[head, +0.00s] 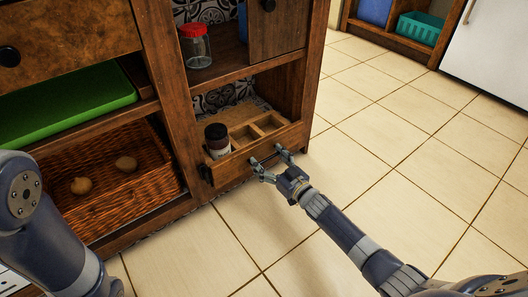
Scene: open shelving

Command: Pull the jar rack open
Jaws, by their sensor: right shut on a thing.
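The jar rack (294,136) is a low wooden tray with square compartments in the lower right bay of the cabinet. A dark-lidded jar (217,140) stands in its left part; the compartments to the right look empty. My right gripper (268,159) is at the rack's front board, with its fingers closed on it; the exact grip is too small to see. How far the rack sticks out of the bay is hard to tell. My left arm comes in at the lower left, and its gripper is out of view.
A red-lidded glass jar (196,48) stands on the shelf above. A wicker basket (105,205) with two round brown items and a green tray (62,103) sit to the left. The tiled floor (370,165) in front and to the right is clear.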

